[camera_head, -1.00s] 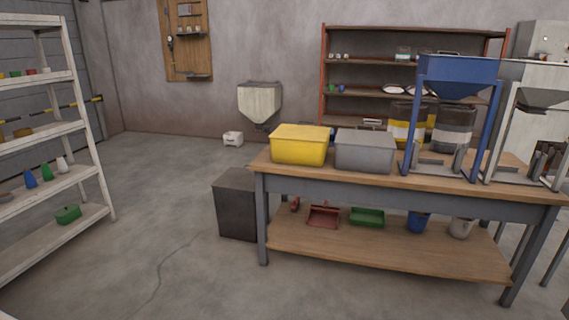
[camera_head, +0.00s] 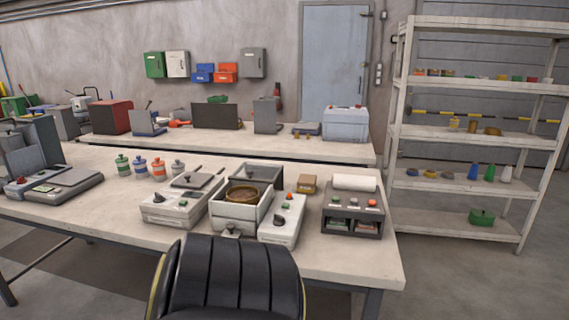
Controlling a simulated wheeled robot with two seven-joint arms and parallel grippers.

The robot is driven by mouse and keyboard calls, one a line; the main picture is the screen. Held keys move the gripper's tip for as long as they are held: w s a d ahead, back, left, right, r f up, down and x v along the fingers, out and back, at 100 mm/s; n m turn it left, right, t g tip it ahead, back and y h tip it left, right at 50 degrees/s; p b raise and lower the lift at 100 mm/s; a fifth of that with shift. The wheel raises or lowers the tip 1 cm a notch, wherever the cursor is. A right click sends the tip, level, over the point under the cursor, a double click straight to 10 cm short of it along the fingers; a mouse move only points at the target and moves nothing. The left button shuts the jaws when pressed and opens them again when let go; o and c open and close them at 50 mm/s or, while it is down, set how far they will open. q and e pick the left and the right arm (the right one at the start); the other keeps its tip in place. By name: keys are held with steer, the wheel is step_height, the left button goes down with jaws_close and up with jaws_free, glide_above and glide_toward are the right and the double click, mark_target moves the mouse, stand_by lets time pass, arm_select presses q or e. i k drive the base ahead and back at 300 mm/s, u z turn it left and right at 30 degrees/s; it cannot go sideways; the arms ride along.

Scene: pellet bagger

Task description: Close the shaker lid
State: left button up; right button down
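The shaker looks to be the light grey open-topped box (camera_head: 235,212) on the near table, with a round brown sieve pan (camera_head: 243,194) inside it. A grey panel (camera_head: 262,174) stands along its back edge; I cannot tell for sure whether this is the raised lid or a rear wall. The pan is uncovered from above. A control box (camera_head: 283,219) with a green and a red button adjoins it on the right. Neither of my grippers is in view.
White shelves (camera_head: 455,139) stand at right, with floor between.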

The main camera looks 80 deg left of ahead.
mark_target(250, 179)
steer(key=u, duration=2.25)
